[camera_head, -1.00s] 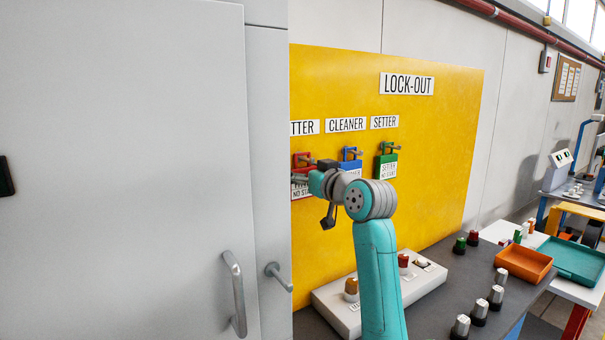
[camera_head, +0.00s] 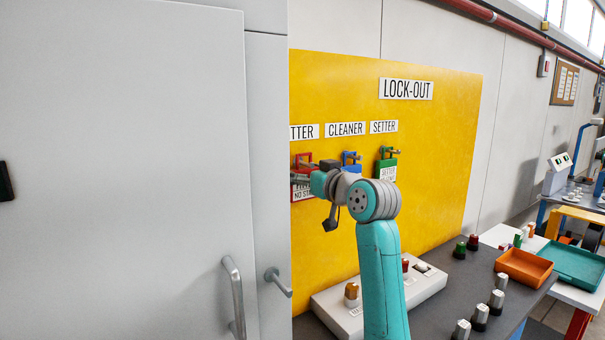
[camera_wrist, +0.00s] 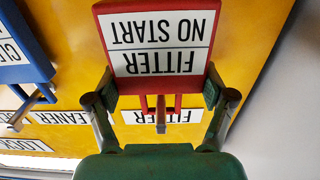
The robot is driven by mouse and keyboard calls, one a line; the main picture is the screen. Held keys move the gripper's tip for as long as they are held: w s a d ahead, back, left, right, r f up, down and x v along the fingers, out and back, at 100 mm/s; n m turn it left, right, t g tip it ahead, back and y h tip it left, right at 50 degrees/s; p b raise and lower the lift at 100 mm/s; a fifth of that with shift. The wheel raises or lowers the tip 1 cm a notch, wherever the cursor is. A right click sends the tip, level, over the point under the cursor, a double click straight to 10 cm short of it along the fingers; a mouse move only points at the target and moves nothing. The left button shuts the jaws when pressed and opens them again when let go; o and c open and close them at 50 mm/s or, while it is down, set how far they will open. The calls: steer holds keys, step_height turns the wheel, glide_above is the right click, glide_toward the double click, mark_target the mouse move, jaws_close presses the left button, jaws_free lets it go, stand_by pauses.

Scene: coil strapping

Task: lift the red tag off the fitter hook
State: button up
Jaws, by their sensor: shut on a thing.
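The red tag (camera_wrist: 202,20), with a white FITTER NO START label, shows upside down in the wrist view. My gripper (camera_wrist: 160,98) has one finger on each side of it and is shut on it. The fitter hook (camera_wrist: 161,126) shows between the legs of the tag's red shackle; whether they touch is unclear. In the head view the red tag (camera_head: 303,160) is partly hidden by the cabinet and by my gripper (camera_head: 311,184) at the board.
The blue cleaner tag (camera_head: 349,157) and green setter tag (camera_head: 387,166) hang to the right on the yellow lock-out board (camera_head: 435,160). A grey cabinet (camera_head: 130,170) stands close on the left. A control box (camera_head: 425,287) sits below on the bench.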

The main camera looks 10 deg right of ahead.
mark_target(306, 170)
steer(key=shift+r+v, duration=0.15)
steer(key=shift+v, duration=1.05)
steer(key=shift+r+v, duration=0.15)
steer(key=shift+v, duration=1)
steer(key=shift+s, duration=0.1)
steer(key=shift+v, duration=3)
steer(key=shift+d, duration=0.1)
